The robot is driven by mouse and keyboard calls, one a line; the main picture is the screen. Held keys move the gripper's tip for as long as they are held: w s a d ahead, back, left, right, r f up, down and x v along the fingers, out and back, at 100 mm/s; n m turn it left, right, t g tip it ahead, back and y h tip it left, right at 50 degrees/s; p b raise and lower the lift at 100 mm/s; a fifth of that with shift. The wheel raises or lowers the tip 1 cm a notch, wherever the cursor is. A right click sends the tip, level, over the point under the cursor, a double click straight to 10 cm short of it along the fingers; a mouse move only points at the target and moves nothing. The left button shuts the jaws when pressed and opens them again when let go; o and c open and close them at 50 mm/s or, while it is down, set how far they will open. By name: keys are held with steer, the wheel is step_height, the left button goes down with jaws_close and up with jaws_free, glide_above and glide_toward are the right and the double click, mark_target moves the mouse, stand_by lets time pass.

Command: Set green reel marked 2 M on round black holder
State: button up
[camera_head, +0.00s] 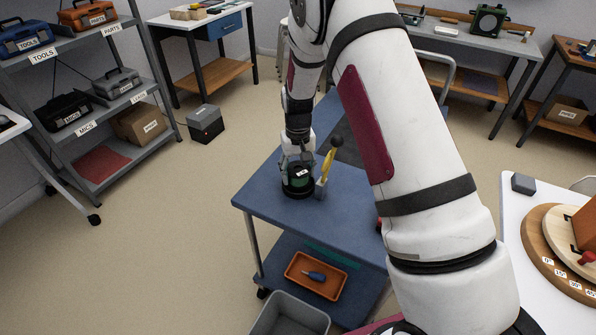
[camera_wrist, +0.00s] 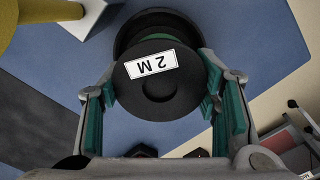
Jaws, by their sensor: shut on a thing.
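The green reel marked 2 M (camera_wrist: 155,88) shows in the wrist view with its black end face and white label towards me. A little green shows behind that face. My gripper (camera_wrist: 160,82) is shut on the reel, with a teal-padded finger at each side. A larger round black rim, which looks like the round black holder (camera_wrist: 128,40), shows behind the reel. In the head view my gripper (camera_head: 298,157) points down over the reel (camera_head: 301,174) at the blue cart top. Black shows around and below the reel; whether it is fully seated I cannot tell.
A yellow piece on a grey base (camera_head: 326,168) with a dark ball stands close right of the reel. The blue cart top (camera_head: 330,215) is clear in front. An orange tray (camera_head: 297,283) lies on its lower shelf. A white table (camera_head: 510,220) stands at right.

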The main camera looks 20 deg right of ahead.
mark_target(298, 168)
steer(key=shift+f+b, duration=0.5)
steer(key=shift+f, duration=0.3)
stand_by(0.6)
steer(key=o, duration=1)
steer(key=shift+c, duration=0.2)
steer(key=shift+r, duration=0.1)
steer(key=shift+r+p, duration=1.75)
steer(key=shift+r, duration=3.7)
